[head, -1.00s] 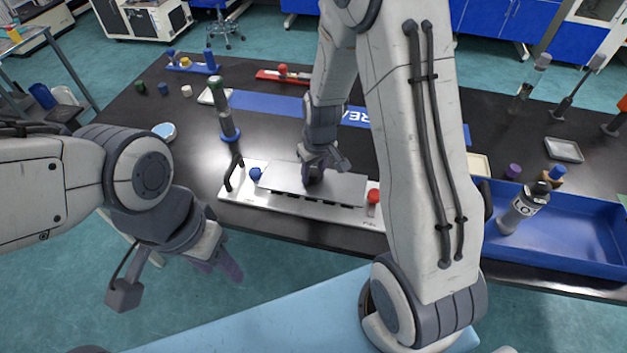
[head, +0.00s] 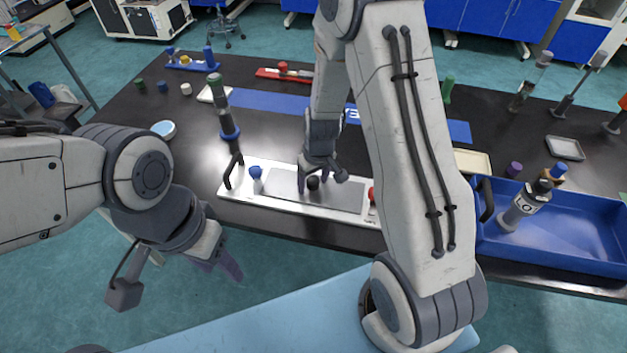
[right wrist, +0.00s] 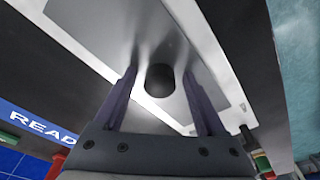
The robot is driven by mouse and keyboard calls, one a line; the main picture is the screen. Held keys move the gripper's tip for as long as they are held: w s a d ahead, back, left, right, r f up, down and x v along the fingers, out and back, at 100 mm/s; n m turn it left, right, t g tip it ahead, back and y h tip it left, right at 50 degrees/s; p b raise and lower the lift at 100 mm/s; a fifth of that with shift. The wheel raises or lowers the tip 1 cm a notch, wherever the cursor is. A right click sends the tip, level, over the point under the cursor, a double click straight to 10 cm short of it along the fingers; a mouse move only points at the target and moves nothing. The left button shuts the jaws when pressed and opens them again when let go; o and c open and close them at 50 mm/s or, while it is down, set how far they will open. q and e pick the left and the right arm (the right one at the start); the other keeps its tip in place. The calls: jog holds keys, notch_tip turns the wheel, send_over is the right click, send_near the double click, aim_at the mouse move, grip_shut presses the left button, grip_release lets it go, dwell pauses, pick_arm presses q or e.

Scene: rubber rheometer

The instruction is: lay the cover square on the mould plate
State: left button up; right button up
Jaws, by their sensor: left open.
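The grey metal cover (head: 342,194) lies flat on the white mould plate (head: 290,213) at the table's front edge. Its edges look about parallel to the plate's, with a pale margin around it. The cover's black knob (head: 313,184) stands up near its middle. My right gripper (head: 313,181) is over the knob. In the right wrist view my right gripper's fingers (right wrist: 158,85) are apart, with the knob (right wrist: 159,80) between them and a gap on each side. The cover (right wrist: 125,45) fills much of that view. My left gripper (head: 220,266) is open and empty, left of the table front.
A blue-knobbed pin (head: 256,174) and a red-knobbed pin (head: 372,194) flank the cover on the plate. A black handle (head: 233,170) rises at its left end. A blue tray (head: 590,236) with a bottle (head: 522,208) is at the right.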

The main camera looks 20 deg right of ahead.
aim_at(316, 185)
jog(key=shift+r+p, duration=0.3)
jog(key=shift+r, duration=0.25)
notch_tip(316, 185, up, 10)
jog(key=s, duration=0.2)
jog(key=s+a+r+n, duration=0.2)
jog(key=s+a+r, duration=0.45)
jog(key=a, duration=0.25)
jog(key=s+a+r+n+g, duration=0.1)
jog(key=s+a, duration=0.1)
jog(key=s, duration=0.5)
jog(key=s+a+r+n, duration=0.2)
jog(key=s+a, duration=0.1)
jog(key=s, duration=0.5)
jog(key=shift+s+r+g+y+p, duration=0.15)
jog(key=shift+g+y+p, duration=0.15)
jog(key=shift+g+p, duration=0.1)
